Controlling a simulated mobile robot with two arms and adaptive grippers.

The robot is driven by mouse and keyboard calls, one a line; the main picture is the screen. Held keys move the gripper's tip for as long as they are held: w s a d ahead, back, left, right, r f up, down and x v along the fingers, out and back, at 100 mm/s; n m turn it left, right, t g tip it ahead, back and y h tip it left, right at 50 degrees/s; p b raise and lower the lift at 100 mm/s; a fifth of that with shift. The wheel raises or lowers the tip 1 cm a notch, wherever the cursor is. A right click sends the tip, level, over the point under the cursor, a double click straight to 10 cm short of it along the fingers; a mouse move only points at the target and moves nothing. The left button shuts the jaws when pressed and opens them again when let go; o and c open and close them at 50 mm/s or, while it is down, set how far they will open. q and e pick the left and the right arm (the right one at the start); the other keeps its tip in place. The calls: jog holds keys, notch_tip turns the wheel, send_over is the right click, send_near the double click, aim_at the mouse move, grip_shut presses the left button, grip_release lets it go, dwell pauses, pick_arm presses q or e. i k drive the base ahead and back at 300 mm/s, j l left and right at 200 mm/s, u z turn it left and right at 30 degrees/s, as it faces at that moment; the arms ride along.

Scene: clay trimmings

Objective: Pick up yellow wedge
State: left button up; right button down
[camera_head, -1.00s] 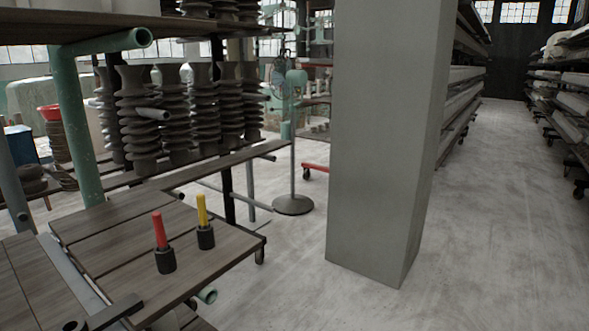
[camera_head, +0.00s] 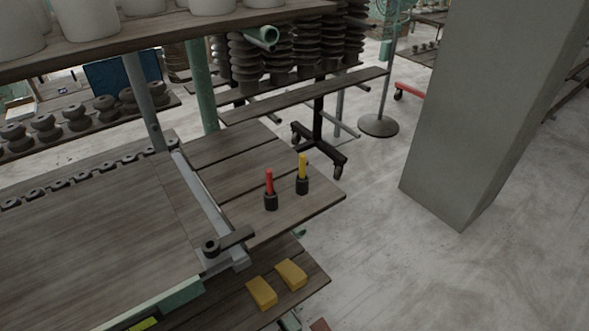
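Two yellow wedges lie side by side on a lower wooden shelf at the bottom centre of the head view. One yellow wedge (camera_head: 262,292) is at the left and nearer. The other yellow wedge (camera_head: 291,274) is just right of it and a little farther back. They look close together, with a narrow gap. Neither of my grippers shows in this view, so their state cannot be seen.
A wooden table (camera_head: 225,150) stands above the lower shelf (camera_head: 311,284). A red peg (camera_head: 269,183) and a yellow peg (camera_head: 302,167) stand in dark holders on it. A metal bar (camera_head: 205,205) crosses the table. A grey pillar (camera_head: 480,110) stands right; floor between is clear.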

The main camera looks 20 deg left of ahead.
aim_at(264, 296)
jog(key=k+j+u, duration=0.1)
jog(key=u, duration=0.6)
